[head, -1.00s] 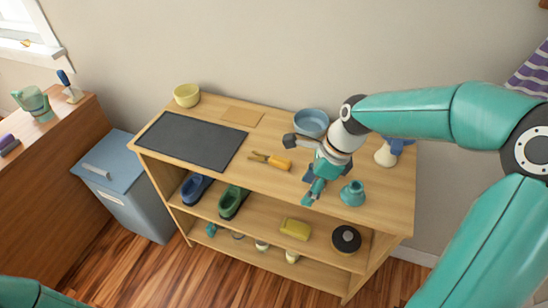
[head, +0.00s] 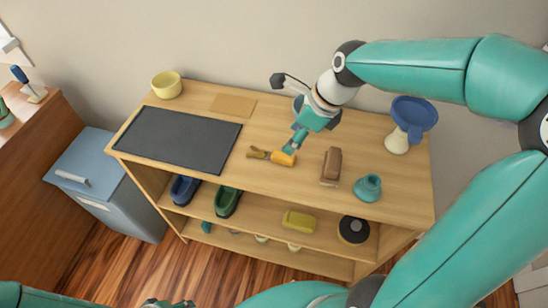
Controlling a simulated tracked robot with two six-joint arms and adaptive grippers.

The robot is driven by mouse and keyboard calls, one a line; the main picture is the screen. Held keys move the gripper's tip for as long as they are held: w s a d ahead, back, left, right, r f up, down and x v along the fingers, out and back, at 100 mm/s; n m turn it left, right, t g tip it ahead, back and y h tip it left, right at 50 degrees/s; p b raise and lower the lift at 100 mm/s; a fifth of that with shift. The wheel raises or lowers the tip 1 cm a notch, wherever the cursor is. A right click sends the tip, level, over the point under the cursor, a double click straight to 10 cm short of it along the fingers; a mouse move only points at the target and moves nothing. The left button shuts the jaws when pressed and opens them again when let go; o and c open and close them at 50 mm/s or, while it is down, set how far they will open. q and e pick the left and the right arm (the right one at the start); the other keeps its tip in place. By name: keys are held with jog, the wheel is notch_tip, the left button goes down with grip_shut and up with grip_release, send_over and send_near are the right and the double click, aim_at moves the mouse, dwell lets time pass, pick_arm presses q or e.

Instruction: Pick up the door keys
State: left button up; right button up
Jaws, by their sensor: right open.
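The door keys (head: 257,153) lie on the wooden shelf unit's top, right of the dark mat, with an orange-yellow tag (head: 282,159) at their right end. My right gripper (head: 292,148) is open and reaches down from the upper right, with its fingertips at the tag's right end. I cannot tell whether they touch it. The fingers hide a little of the tag. Only a sliver of what looks like my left gripper (head: 168,303) shows at the bottom edge, far from the keys; its jaws cannot be made out.
A dark mat (head: 178,140), a tan card (head: 233,105), a yellow bowl (head: 167,84) and a blue funnel-like thing (head: 414,114) share the top.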

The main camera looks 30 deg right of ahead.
aim_at(278, 153)
jog(key=x, duration=0.3)
jog(key=shift+f, duration=0.35)
jog(key=shift+w+b+x, duration=0.15)
jog(key=shift+x, duration=1.2)
jog(key=shift+w+b+x, duration=0.15)
jog(key=shift+x, duration=1.25)
jog(key=shift+a+r, duration=0.1)
jog(key=shift+r, duration=0.05)
grip_shut()
